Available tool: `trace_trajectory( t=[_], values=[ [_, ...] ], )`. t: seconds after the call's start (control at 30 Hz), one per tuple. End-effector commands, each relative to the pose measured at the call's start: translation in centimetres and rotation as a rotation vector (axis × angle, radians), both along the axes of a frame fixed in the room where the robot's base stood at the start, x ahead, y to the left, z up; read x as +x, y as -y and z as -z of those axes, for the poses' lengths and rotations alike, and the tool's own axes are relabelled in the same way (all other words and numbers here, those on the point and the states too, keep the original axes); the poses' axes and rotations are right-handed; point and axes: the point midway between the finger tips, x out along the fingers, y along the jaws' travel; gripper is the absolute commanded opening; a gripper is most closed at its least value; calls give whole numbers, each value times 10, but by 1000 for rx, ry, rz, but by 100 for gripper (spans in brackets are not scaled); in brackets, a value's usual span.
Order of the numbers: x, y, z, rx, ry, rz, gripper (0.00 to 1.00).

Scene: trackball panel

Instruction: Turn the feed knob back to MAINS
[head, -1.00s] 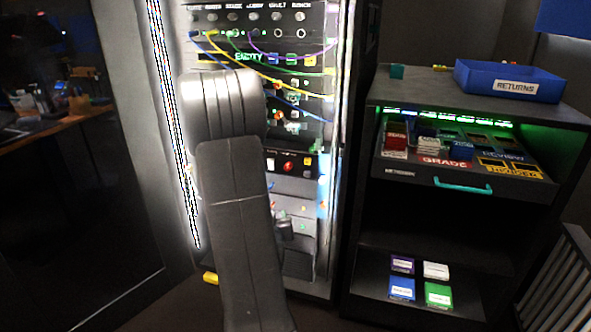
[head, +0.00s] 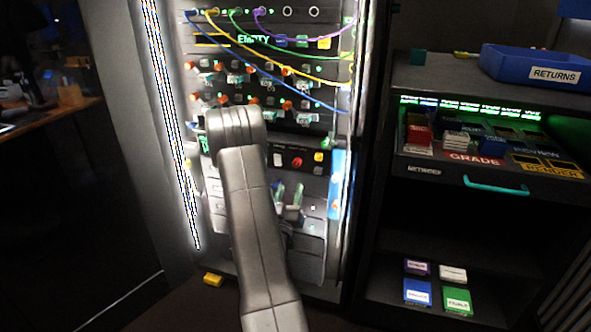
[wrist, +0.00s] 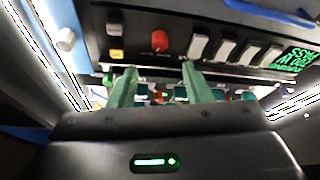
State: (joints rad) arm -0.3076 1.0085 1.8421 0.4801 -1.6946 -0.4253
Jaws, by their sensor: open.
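A red knob (head: 297,162) sits on a dark panel strip low on the lit rack, between a white switch and a yellow button. It also shows in the wrist view (wrist: 159,40), where the picture is upside down. Its label and pointer are too small to read, so I cannot tell its setting. My gripper (head: 287,194) is just below that strip in the head view. In the wrist view, its two green fingers (wrist: 158,74) are apart and empty, with the red knob beyond the gap, not between them. My arm hides part of the rack's left side.
White rocker switches (wrist: 222,47) and a green lit display (wrist: 292,58) share the strip. Coloured cables (head: 290,68) hang across the upper rack. A dark cabinet (head: 400,230) with a blue RETURNS tray (head: 500,70) stands right. A yellow object (head: 213,280) lies at the rack's foot.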

Motion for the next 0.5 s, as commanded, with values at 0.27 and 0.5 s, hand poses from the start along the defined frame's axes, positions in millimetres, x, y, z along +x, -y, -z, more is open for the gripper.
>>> trace_trajectory(
  t=[0.27, 0.5],
  values=[
    [53, 12, -22, 1, 3, 2, 45],
    [79, 17, -32, 1, 0, 0, 45]
  ],
)
